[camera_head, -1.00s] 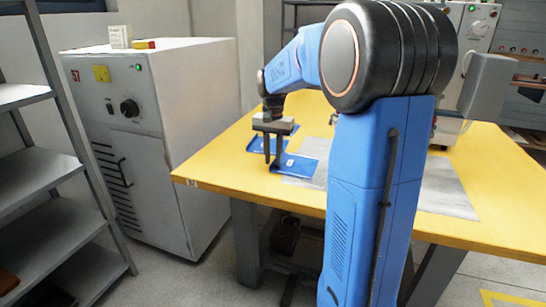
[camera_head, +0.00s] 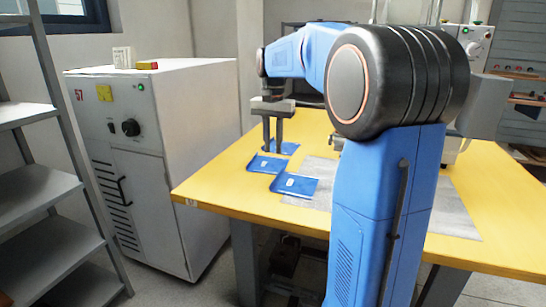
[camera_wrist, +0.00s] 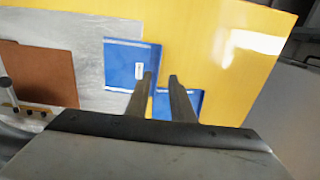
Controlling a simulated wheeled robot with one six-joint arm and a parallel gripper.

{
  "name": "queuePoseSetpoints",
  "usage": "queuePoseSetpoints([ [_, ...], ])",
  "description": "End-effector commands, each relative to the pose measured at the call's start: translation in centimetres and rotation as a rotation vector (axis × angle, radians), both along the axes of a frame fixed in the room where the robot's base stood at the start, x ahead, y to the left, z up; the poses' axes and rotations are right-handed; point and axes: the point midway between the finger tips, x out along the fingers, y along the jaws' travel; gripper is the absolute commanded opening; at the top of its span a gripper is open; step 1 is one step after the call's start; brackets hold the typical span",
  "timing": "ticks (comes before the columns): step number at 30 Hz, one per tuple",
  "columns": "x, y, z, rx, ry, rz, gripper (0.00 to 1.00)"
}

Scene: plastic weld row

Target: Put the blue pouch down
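A blue pouch (camera_head: 294,186) with a white label lies flat at the edge of the grey mat (camera_head: 318,170); it also shows in the wrist view (camera_wrist: 120,66). A second blue pouch (camera_head: 266,164) lies just behind and left of it on the yellow table. In the wrist view a blue pouch (camera_wrist: 162,106) is partly hidden behind my fingers. A third blue patch (camera_head: 287,148) shows farther back, partly hidden by my gripper. My gripper (camera_head: 272,150) points down over the pouches, its two fingers apart with nothing between them.
A brown flat piece (camera_wrist: 40,72) lies on the mat in the wrist view. A white cabinet (camera_head: 165,160) stands left of the yellow table (camera_head: 225,190), with grey shelving (camera_head: 40,185) at far left. A machine stands at the table's back right.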

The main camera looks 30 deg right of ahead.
Motion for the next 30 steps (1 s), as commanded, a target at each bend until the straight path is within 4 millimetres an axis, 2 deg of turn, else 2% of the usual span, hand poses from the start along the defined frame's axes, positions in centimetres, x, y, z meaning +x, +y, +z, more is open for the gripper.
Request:
queuePoseSetpoints([
  [8,-0.1,0.1,1.0,0.0,0.0,0.002,0.22],
  [13,-1.8,1.5,1.1,-0.007,-0.023,0.051,0.22],
  [20,-7.7,5.9,0.2,-0.033,-0.097,0.221,0.22],
  [30,-17.2,11.2,-3.5,-0.084,-0.212,0.492,0.22],
])
